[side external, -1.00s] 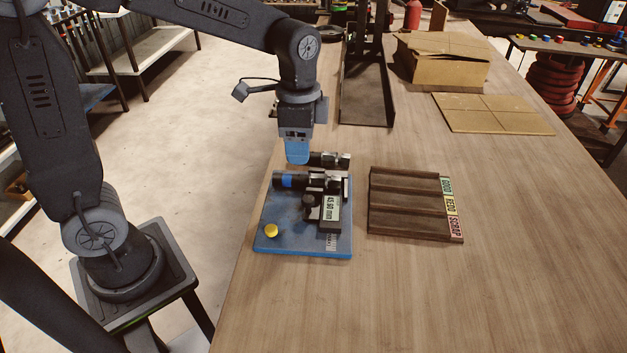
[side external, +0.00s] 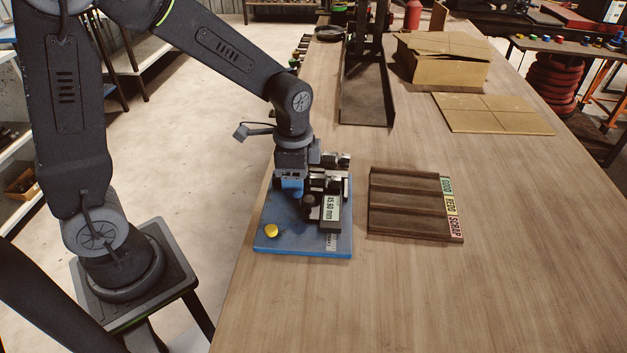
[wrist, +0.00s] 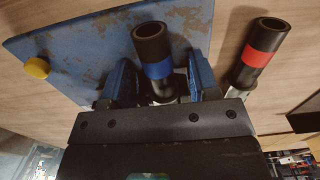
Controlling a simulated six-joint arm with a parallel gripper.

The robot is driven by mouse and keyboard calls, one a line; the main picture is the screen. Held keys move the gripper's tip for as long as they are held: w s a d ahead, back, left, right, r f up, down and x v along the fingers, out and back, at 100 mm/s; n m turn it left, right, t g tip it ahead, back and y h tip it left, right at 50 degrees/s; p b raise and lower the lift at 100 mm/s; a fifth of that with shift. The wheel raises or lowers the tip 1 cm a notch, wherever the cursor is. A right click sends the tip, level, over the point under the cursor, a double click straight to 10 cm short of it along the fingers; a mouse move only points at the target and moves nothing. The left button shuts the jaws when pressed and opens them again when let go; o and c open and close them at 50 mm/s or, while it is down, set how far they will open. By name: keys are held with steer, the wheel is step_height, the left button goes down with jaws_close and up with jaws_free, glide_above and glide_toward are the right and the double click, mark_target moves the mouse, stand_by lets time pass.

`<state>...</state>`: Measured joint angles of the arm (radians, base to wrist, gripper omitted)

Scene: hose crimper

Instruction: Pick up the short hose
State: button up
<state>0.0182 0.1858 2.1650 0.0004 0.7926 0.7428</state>
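Two black hoses show in the wrist view, each with an open end. One has a blue band (wrist: 155,68) and a metal fitting; the other has a red band (wrist: 260,62) and lies to its right. I cannot tell from the lengths which is the short hose. My gripper (wrist: 162,82) has its blue fingers on either side of the blue-banded hose, with a gap visible at least on the right. In the side view my gripper (side external: 290,188) is down at the blue plate (side external: 285,243) and hides most of this hose.
A black gauge block labelled 45 60 mm (side external: 331,209) stands on the plate beside my gripper. A yellow knob (side external: 271,230) sits at the plate's front left. A brown tray (side external: 402,225) marked GOOD, REDO and SCRAP lies to the right. The front table is clear.

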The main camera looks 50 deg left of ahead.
jaws_close()
stand_by(0.3)
steer(key=shift+r, duration=0.2)
step_height(320, 180, up, 4)
steer(key=shift+r, duration=0.1)
steer(key=s+a+r, duration=0.4)
steer(key=a+r, duration=0.2)
steer(key=a, duration=0.5)
steer(key=shift+s+r, duration=0.15)
steer(key=shift+r, duration=0.1)
